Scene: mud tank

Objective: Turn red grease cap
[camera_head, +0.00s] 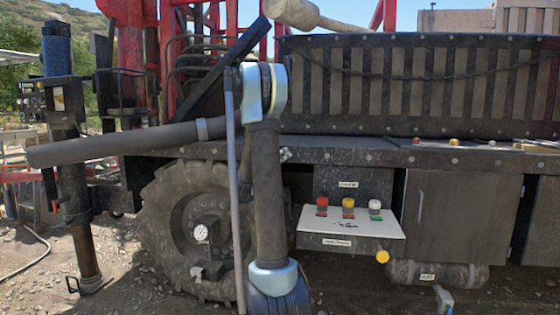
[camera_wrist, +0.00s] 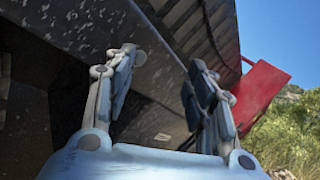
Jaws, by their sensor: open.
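In the head view, a red-topped knob (camera_head: 322,203) stands at the left of a row of three on a white sloping panel (camera_head: 345,222). A smaller red cap (camera_head: 416,140) sits on the dark ledge above and to the right. I cannot tell which of these is the red grease cap. My gripper (camera_wrist: 163,68) shows in the wrist view, with its two fingers spread and nothing between them. It points toward the dark metal side of the machine (camera_wrist: 155,90). No red cap shows in the wrist view, and I cannot make out the gripper in the head view.
A yellow knob (camera_head: 348,205) and a white knob (camera_head: 374,208) share the panel. Small yellow (camera_head: 454,141) and white (camera_head: 491,143) caps lie along the ledge. A large tyre (camera_head: 185,225) stands at left. A red block (camera_wrist: 257,100) is right of the fingers.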

